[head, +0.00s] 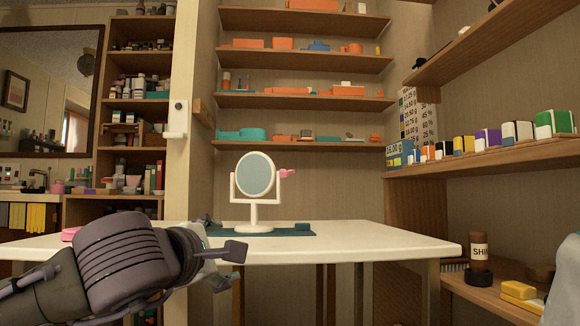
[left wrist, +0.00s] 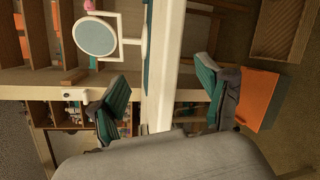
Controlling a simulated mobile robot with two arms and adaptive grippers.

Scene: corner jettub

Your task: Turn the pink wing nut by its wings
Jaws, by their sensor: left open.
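The pink wing nut (head: 287,173) sticks out at the right side of a white tabletop mirror (head: 255,175), at the pivot of its frame. In the left wrist view the wing nut (left wrist: 90,5) is partly cut off at the top edge, beside the mirror (left wrist: 95,38). My left gripper (head: 228,266) is at the table's front edge, lower than the wing nut and left of it, well apart from it. In the left wrist view my left gripper (left wrist: 165,98) has its two teal-padded fingers wide apart, with nothing held. My right gripper does not show.
The mirror stands on a dark teal mat (head: 292,234) on a white table (head: 360,236). A pink item (head: 70,234) lies at the table's left. Shelves with many small items rise behind and at the right. The table's right part is clear.

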